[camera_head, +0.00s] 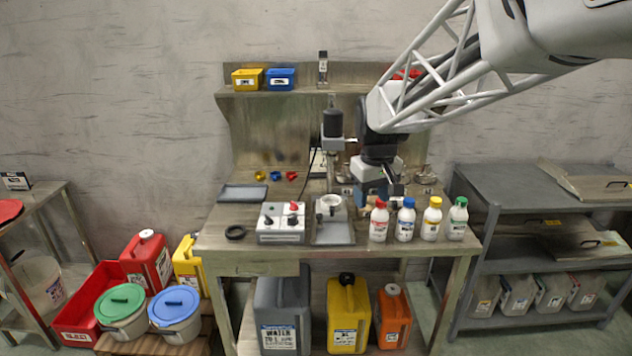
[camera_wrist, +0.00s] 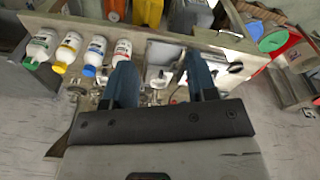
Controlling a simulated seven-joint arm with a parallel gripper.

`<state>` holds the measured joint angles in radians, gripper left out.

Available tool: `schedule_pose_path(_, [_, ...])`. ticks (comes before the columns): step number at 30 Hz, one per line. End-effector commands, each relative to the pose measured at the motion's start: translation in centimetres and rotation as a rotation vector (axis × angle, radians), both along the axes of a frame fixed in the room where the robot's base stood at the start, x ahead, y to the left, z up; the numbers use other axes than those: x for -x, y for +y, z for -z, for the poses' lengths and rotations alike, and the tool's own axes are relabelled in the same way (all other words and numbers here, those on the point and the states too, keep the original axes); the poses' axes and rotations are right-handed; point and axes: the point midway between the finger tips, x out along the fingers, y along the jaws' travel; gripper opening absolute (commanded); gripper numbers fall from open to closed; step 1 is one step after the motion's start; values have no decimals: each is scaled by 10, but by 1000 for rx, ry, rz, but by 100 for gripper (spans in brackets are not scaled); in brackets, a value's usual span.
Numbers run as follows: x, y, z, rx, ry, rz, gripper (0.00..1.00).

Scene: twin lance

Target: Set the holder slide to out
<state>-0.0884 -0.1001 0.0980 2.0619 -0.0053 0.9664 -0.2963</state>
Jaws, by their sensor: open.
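The holder (camera_head: 330,207) is a pale ring-shaped part on a grey metal base plate (camera_head: 334,236), in the middle of the workbench's front in the head view. In the wrist view the grey base plate (camera_wrist: 163,53) shows between my fingers, partly hidden. I cannot tell the slide's position. My gripper (camera_head: 378,192) is above the bench, behind and to the right of the holder, apart from it as far as I can see. In the wrist view its blue fingers (camera_wrist: 160,80) are spread with nothing held between them.
Bottles with red (camera_head: 379,221), blue (camera_head: 405,220), yellow (camera_head: 431,219) and green (camera_head: 456,219) caps stand right of the holder. A control box (camera_head: 281,226) with knobs is close on its left. A black ring (camera_head: 235,232) and a dark tray (camera_head: 243,193) lie farther left.

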Motion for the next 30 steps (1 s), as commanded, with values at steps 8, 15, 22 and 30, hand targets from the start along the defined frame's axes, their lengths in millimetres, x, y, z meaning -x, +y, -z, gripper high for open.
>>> schedule_pose_path(8, [-66,20,19,8,26,-83,52])
schedule_pose_path(15, [-119,38,40,14,46,-152,52])
schedule_pose_path(22, [-168,58,67,19,66,-220,52])
schedule_pose_path(30, [-223,81,104,24,88,-300,52])
